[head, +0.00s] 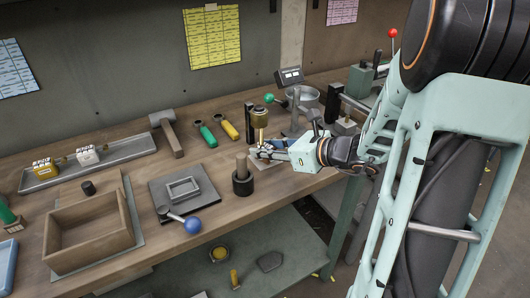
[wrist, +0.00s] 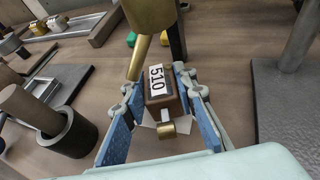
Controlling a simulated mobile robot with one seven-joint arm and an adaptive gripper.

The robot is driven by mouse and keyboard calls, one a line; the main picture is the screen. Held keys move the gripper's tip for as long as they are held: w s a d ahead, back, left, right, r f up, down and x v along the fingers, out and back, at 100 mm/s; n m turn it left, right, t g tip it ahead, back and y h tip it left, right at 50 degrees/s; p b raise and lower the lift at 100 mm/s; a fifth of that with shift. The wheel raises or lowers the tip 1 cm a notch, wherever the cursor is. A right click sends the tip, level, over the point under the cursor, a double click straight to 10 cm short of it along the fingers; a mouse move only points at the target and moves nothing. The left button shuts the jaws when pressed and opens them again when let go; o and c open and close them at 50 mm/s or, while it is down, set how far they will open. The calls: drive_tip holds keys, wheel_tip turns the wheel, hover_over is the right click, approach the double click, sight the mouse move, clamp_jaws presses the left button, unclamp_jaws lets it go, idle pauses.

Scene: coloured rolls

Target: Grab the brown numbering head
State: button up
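The brown numbering head (wrist: 165,104) carries a white label reading 510 and has a brass knob at its near end. It is under the brass ram of a small press, over a pale plate. My gripper (wrist: 163,92) has its blue-padded fingers on either side of it, with little or no gap at the tips. Whether the pads press on it is unclear. In the head view my gripper (head: 272,150) reaches in from the right at the press, and the head is mostly hidden there by the fingers.
The brass press ram (head: 259,117) stands close above the fingertips. A dark cup with a wooden handle (head: 242,182) is left of the gripper. Two other numbering heads (head: 88,155) sit on a grey tray. A wooden box (head: 88,234) is at front left.

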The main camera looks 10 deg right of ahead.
clamp_jaws()
drive_tip(key=shift+r, duration=0.15)
